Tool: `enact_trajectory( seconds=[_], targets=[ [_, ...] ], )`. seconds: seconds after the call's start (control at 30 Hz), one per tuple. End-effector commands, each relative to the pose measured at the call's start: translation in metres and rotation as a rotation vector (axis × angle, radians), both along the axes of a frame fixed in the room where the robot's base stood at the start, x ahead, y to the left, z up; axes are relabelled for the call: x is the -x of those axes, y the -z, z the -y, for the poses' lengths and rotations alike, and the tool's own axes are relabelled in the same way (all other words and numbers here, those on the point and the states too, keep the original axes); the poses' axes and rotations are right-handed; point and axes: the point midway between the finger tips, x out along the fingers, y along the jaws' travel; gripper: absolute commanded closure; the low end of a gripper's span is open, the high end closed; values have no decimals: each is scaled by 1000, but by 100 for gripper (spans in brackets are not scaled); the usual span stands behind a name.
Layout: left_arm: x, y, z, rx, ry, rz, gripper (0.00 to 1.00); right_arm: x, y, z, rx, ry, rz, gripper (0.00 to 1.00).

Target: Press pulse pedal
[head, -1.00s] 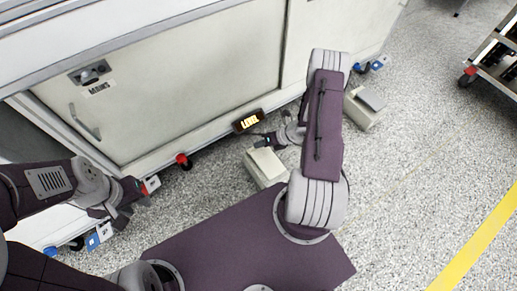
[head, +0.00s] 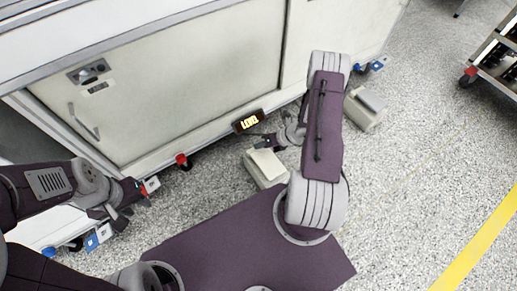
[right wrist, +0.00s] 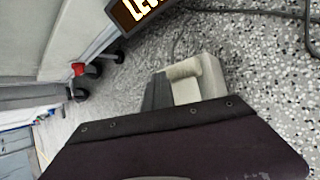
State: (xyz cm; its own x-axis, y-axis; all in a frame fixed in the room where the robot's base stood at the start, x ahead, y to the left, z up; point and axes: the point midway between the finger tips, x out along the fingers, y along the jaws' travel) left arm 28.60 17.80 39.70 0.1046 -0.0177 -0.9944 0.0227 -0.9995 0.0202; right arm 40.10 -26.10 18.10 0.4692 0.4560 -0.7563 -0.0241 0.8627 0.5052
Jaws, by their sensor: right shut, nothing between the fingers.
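Two beige pedal boxes stand on the speckled floor by the cabinet. The nearer pedal (head: 264,168) is left of my right forearm, and the farther pedal (head: 366,108) is right of it. I cannot tell from any marking which is the pulse pedal. My right gripper (head: 268,142) is shut and empty, pointing left just above the back edge of the nearer pedal; contact cannot be judged. A beige pedal (right wrist: 195,80) also shows in the right wrist view. My left gripper (head: 122,207) is low at the left, away from both pedals; its jaws are unclear.
A lit display (head: 248,121) is at the cabinet's lower edge, its text blurred. The pale cabinet (head: 190,80) lines the back, with red-and-black casters (head: 183,161) below. A cart (head: 495,60) stands at far right. Floor right of the pedals is clear.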

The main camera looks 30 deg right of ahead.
Motion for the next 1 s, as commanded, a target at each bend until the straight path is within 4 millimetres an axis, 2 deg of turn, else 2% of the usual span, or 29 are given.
enact_trajectory(
  seconds=[1.0],
  targets=[
    [0, 12, 0, 0, 0, 0, 64, 7, 19, -2, -1, -2, -17, 100]
  ],
)
